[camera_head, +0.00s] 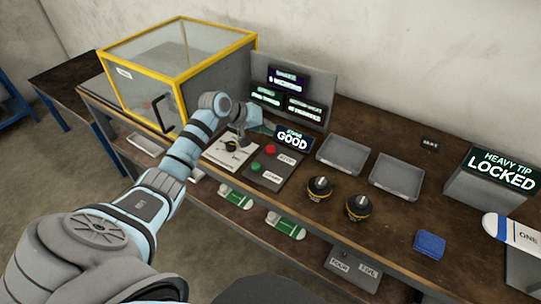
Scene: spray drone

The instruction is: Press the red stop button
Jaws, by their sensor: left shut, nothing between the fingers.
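The red stop button (270,149) sits on a dark control panel (280,170) on the bench, with a green button (255,166) below and left of it. Both buttons have white labels beside them. My left gripper (241,143) is shut and empty, pointing down over the white dial plate just left of the panel. It is apart from the red button, which is fully visible to its right. The fingertips are small and partly merge with the dark knob (231,146). My right gripper is not in view.
A yellow-framed clear box (185,55) stands behind my left arm. A "GOOD" display (292,138) stands behind the panel.

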